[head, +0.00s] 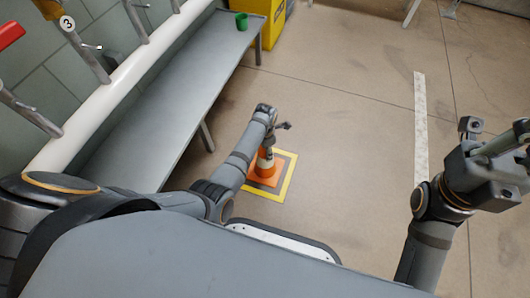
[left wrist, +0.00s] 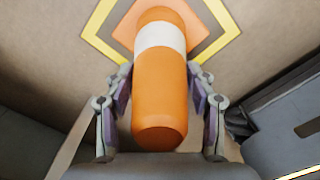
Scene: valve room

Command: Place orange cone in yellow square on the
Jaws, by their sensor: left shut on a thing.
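The orange cone (head: 262,168) with a white band stands upright on the floor, its square orange base inside the yellow square (head: 286,187). A grey band lies between the base and the yellow outline. My left gripper (head: 276,130) is at the top of the cone. In the left wrist view, the cone (left wrist: 160,95) lies between the two fingers of my left gripper (left wrist: 160,110), which is shut on it. The yellow square (left wrist: 99,22) shows behind the cone there. My right gripper (head: 492,150) is at the right, away from the cone; its fingers are not clear.
A long grey bench (head: 185,90) runs along the left wall, with a green cup (head: 241,21) at its far end. A white pipe (head: 110,90) with valves is above it. A yellow cabinet (head: 268,22) stands behind. A white floor strip (head: 420,125) is at the right; the floor between is clear.

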